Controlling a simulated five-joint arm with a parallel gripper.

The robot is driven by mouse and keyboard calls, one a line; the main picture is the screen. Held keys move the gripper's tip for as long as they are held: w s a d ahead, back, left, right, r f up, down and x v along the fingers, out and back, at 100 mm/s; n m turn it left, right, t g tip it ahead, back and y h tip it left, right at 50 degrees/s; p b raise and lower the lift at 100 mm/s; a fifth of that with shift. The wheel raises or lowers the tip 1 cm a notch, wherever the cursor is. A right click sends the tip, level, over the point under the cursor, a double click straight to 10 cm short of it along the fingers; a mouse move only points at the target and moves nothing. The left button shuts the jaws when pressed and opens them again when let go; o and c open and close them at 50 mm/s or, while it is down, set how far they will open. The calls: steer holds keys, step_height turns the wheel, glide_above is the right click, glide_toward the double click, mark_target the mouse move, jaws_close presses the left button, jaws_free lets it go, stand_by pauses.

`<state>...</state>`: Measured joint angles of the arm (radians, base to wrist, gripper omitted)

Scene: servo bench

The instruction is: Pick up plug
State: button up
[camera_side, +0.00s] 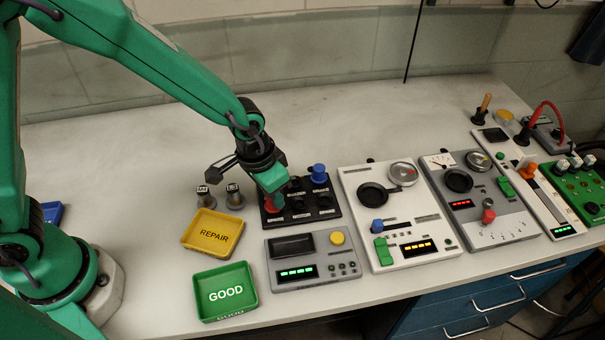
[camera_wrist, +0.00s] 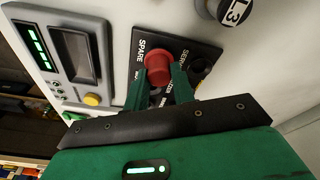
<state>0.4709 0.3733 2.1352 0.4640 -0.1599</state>
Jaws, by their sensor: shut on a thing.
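A red plug (camera_wrist: 158,66) stands at the black socket panel (camera_wrist: 200,55), by the SPARE label. My gripper (camera_wrist: 165,75) is shut on the red plug, with its green fingers around it. In the side view my gripper (camera_side: 272,193) reaches down over the left part of the panel, and the red plug (camera_side: 270,205) shows only in part beside the fingers. A blue plug (camera_side: 319,173) stands at the panel's far right corner. Whether the red plug is still seated in its socket is hidden by the fingers.
A yellow REPAIR tray (camera_side: 213,249) and a green GOOD tray (camera_side: 226,306) lie to the left. Two labelled cylinders (camera_side: 234,197) stand behind the yellow tray. A grey meter box (camera_side: 313,284) is in front of the panel, and a white instrument (camera_side: 430,224) is to its right.

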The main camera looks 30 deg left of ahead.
steer(key=shift+r, duration=0.75)
steer(key=r, duration=0.3)
steer(key=shift+s+d, duration=0.2)
steer(key=shift+s, duration=0.05)
steer(key=s+d+r, duration=0.5)
steer(key=s+r, duration=0.1)
steer(key=s, duration=0.3)
steer(key=shift+s+d+r, duration=0.2)
steer(key=shift+d+r, duration=0.05)
steer(key=shift+d, duration=0.15)
steer(key=shift+w, duration=0.1)
steer(key=w+a+f, duration=0.1)
steer(key=w+f, duration=0.1)
steer(key=w, duration=0.4)
steer(key=w+a+f, duration=0.1)
steer(key=w, duration=0.6)
steer(key=shift+w+a+f, duration=0.15)
steer(key=shift+w+f, duration=0.15)
steer(key=shift+f, duration=0.05)
steer(key=shift+f, duration=0.15)
steer(key=shift+f, duration=2.5)
